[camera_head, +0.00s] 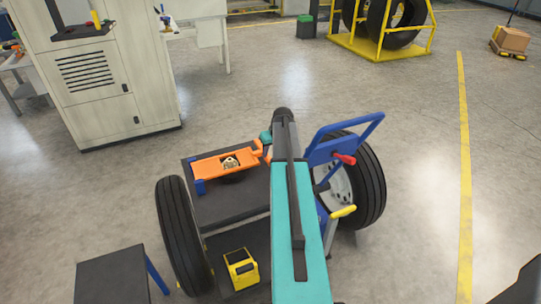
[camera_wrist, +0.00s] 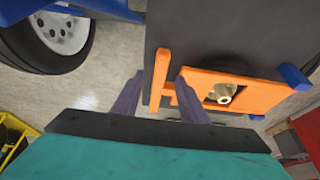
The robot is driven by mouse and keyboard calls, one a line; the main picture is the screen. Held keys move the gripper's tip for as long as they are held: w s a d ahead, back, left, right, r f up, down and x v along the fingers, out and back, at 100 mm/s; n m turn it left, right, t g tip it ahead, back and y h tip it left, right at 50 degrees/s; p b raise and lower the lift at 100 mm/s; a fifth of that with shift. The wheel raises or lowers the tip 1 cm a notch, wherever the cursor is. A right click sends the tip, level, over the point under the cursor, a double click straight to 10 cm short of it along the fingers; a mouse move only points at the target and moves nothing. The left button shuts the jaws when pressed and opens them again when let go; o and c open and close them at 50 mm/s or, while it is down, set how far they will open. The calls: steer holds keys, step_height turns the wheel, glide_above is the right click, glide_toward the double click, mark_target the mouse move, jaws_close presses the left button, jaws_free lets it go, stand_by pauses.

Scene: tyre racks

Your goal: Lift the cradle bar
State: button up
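An orange piece (camera_head: 222,164) that looks like the cradle bar lies across blue brackets at the edge of a dark table (camera_head: 235,208) in the head view. It has a flat plate with an opening showing a brass-coloured fitting, and a narrow crosspiece at one end. In the wrist view the orange piece (camera_wrist: 250,88) fills the right side. My gripper (camera_wrist: 159,80) is open, its two fingers apart, with the narrow orange crosspiece showing between them. I cannot tell whether the fingers touch it. In the head view my teal arm hides much of the gripper.
A tyre (camera_head: 181,235) stands left of the table, and a wheel (camera_head: 366,185) stands right beside a blue frame (camera_head: 340,137) with a red handle. A yellow box (camera_head: 241,269) sits in front. A grey cabinet (camera_head: 95,85) stands at the back left. Floor is open toward the yellow line.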

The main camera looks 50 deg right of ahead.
mark_target(269, 158)
steer(key=shift+p+x, duration=0.65)
steer(key=shift+x, duration=2.1)
